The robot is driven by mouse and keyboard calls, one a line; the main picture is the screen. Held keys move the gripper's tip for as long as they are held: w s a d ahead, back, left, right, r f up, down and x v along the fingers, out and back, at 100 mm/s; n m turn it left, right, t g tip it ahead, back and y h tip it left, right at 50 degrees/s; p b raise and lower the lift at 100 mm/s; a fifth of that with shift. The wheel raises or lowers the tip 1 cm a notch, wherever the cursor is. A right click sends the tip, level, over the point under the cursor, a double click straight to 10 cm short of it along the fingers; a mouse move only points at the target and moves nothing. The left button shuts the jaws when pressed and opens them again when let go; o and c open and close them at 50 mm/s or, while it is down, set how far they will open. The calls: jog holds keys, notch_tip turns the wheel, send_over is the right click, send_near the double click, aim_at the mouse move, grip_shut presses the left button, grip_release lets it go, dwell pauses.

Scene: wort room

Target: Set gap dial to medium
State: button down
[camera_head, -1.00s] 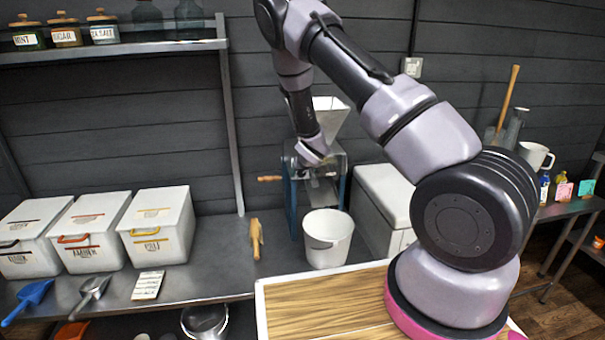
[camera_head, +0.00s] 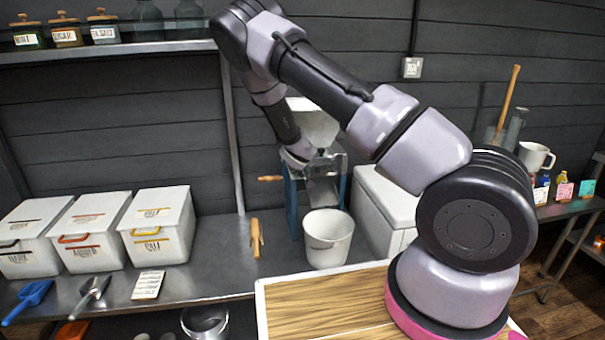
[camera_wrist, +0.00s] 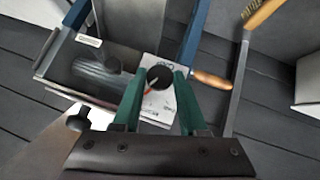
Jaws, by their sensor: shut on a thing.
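The grain mill (camera_head: 325,180) with a blue frame and pale hopper (camera_head: 314,122) stands on the metal bench. In the wrist view, the gap dial (camera_wrist: 160,76) is a round black knob with a red pointer line, in front of a white scale plate (camera_wrist: 158,103). The plate's markings are too small to read. My gripper (camera_wrist: 159,82) has its green fingers on both sides of the dial, shut on it. The pointer slants in the picture; which setting it marks I cannot tell. In the head view the dial and fingertips are hidden.
A white bucket (camera_head: 327,240) stands in front of the mill, and a white chest (camera_head: 388,200) to its right. The wooden crank handle (camera_wrist: 211,80) is close right of my fingers in the wrist view. Lidded bins (camera_head: 158,225) stand left.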

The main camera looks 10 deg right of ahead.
jog(key=n+h, duration=0.1)
jog(key=h, duration=0.1)
jog(key=n+h, duration=0.1)
jog(key=h, duration=0.1)
jog(key=shift+a+f+n+t, duration=0.15)
jog(key=shift+a+n+t, duration=0.15)
jog(key=shift+a+t, duration=0.1)
dwell(0.4)
jog(key=shift+c, duration=2.4)
grip_release()
jog(key=shift+s, duration=0.1)
jog(key=v, duration=1)
jog(key=shift+s+a, duration=0.2)
jog(key=shift+a, duration=0.1)
jog(key=shift+d+h, duration=0.1)
jog(key=shift+h, duration=0.2)
